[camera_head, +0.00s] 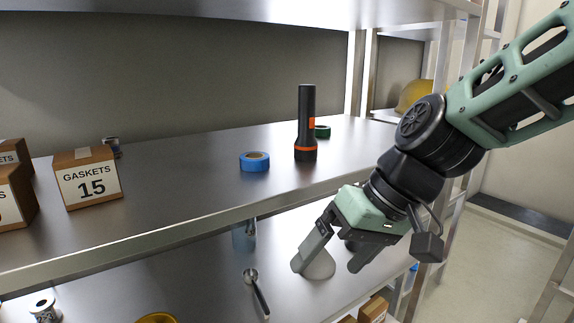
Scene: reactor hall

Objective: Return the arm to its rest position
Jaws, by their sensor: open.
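My arm comes in from the upper right in the head view. My gripper (328,266) is at its end, pointing down and to the left. Its two fingers are apart, and I see nothing held between them. The gripper is in front of the upper shelf's front edge, and the lower shelf shows behind the fingers. A pale round-ended object (319,266) shows just behind the fingers. I cannot tell what it is or how near it is.
The upper shelf (190,205) holds a black-and-orange flashlight (306,125), blue tape (254,162), green tape (322,131) and gaskets boxes (88,178). The lower shelf (200,285) holds a metal spoon-like tool (257,291). Open floor (490,260) lies right.

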